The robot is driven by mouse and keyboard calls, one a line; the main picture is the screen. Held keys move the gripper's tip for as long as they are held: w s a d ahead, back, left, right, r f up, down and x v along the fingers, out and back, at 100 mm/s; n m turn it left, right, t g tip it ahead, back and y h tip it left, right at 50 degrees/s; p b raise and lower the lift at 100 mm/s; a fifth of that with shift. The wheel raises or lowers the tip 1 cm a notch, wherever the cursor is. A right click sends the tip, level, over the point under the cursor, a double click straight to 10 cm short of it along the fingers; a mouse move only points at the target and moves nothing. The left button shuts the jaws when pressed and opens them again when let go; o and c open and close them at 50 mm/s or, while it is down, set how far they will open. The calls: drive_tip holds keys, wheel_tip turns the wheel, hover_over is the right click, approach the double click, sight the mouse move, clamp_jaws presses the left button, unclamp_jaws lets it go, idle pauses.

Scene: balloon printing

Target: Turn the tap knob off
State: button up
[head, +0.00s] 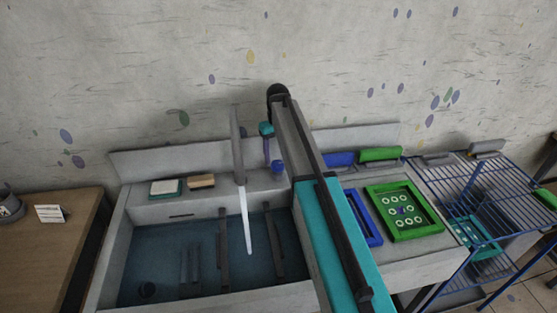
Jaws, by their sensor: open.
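The grey tap (238,145) stands at the back of the sink (107,255), and a white stream of water (246,222) runs from it into the basin. A small blue knob (278,167) sits on the back ledge, just right of the tap. My arm reaches over the sink's right side, and its wrist bends down beyond the long link. My gripper (267,157) points down, very small in view, just above and left of the blue knob. It is open, with nothing visible in it. Whether it touches the knob cannot be told.
A teal-edged sponge or tray (166,188) and a brown block (201,181) lie on the ledge at left. Green (411,229) and blue frames lie on the right counter, beside a blue wire rack (452,190). A wooden table (45,240) stands at far left. The wall is close behind.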

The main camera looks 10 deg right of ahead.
sight(278, 164)
drive_tip(key=shift+f+p, duration=0.5)
drive_tip(key=shift+f, duration=1.4)
